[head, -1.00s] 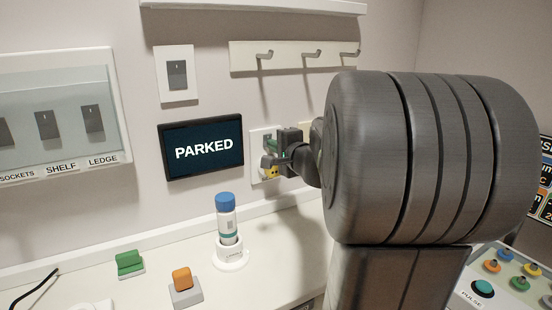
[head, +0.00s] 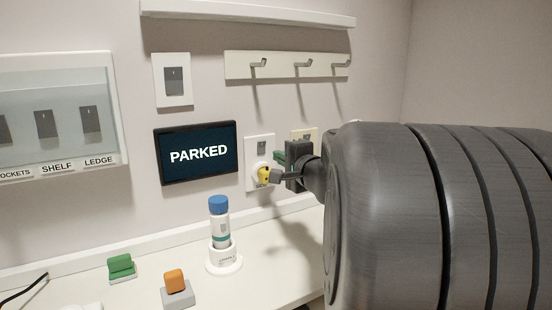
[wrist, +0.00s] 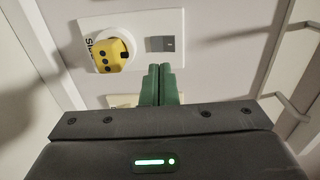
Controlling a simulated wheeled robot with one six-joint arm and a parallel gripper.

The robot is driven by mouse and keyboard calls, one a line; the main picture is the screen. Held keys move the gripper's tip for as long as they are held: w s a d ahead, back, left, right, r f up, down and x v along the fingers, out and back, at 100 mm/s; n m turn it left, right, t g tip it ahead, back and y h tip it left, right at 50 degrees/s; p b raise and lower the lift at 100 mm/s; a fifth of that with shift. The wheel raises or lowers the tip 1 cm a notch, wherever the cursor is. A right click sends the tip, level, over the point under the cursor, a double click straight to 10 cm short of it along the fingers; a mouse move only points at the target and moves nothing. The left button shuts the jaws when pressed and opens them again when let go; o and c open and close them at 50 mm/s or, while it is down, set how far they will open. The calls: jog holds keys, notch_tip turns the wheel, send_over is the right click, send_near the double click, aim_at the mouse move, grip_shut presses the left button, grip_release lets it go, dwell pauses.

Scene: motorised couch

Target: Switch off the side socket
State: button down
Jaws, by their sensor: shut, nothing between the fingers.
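The side socket is a white wall plate (head: 250,152) right of the PARKED screen. A grey rocker switch (head: 261,146) sits in its upper part and a yellow plug (head: 264,175) in its lower part. In the wrist view the plate (wrist: 130,22) lies sideways, with the rocker (wrist: 160,44) right of the yellow plug (wrist: 103,53) and a partly hidden label. I cannot tell the rocker's position. My gripper (head: 281,157) is shut and empty, just right of the plate. Its green fingertips (wrist: 160,68) appear just below the rocker in the wrist view, seemingly apart from it.
A cream wall plate (head: 304,135) is right of the socket, partly behind my gripper. Hooks (head: 302,66) hang above. A blue-capped bottle (head: 219,218) stands on the counter, with green (head: 121,266) and orange (head: 174,281) blocks. A covered switch panel (head: 55,110) is at left.

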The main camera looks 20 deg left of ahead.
jog(key=v, duration=0.7)
jog(key=shift+d, duration=0.1)
jog(key=p+x, duration=0.4)
jog(key=x, duration=0.5)
jog(key=shift+r+h+p, duration=0.3)
jog(key=shift+r, duration=0.05)
jog(key=g+p, duration=0.1)
jog(key=p, duration=0.3)
jog(key=shift+w+r+h, duration=0.1)
jog(key=shift+r+h, duration=0.15)
jog(key=shift+h, duration=0.05)
